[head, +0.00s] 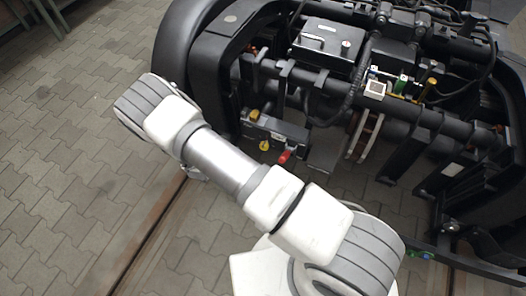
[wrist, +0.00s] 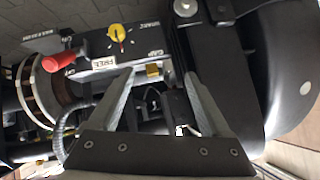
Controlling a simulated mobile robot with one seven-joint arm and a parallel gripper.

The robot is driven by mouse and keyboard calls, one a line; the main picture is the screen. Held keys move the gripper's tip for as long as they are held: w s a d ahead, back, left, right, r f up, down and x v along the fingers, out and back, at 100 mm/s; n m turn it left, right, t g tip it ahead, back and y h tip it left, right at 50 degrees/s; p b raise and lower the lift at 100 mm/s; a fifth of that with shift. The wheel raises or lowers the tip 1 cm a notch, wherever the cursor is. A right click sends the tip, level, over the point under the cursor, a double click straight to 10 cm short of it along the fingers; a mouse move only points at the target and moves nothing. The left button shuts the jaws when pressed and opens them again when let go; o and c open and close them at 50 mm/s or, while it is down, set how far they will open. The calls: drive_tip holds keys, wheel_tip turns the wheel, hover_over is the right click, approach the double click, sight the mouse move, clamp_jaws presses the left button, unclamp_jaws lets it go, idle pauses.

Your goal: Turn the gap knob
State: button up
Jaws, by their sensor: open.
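A dark control box (wrist: 88,50) fills the upper left of the wrist view; in the head view (head: 278,127) it hangs low on the bogie. A label on it by its right end seems to read GAP, and a small square brass knob (wrist: 152,70) sits just below that label. The brass piece also shows in the head view (head: 254,114). My gripper (wrist: 160,73) is open and empty. Its fingertips point at that end of the box, with the brass knob between them in the picture, nearer the left finger. I cannot tell the depth gap. The head view hides my fingers.
The box also has a yellow pointer knob (wrist: 118,32) and a red handle (wrist: 60,61) with a FREE label near. A black arm (wrist: 205,50) stands close right of my fingers. A cable (wrist: 75,115) and ribbed cylinder (wrist: 38,92) lie left. Paving (head: 60,150) is clear left.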

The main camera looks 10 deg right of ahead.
drive_tip(key=s+d+f+t+h+b, duration=0.1)
drive_tip(key=s+d+f, duration=0.2)
drive_tip(key=f, duration=0.3)
drive_tip(key=s+d+f+t+h+b, duration=0.1)
drive_tip(key=s+d+f+h+b, duration=0.1)
drive_tip(key=s+d+f, duration=0.3)
drive_tip(key=b, duration=0.5)
approach(263, 147)
drive_tip(key=x, duration=1)
drive_tip(key=shift+s+f, duration=0.1)
drive_tip(key=shift+c, duration=0.3)
clamp_jaws()
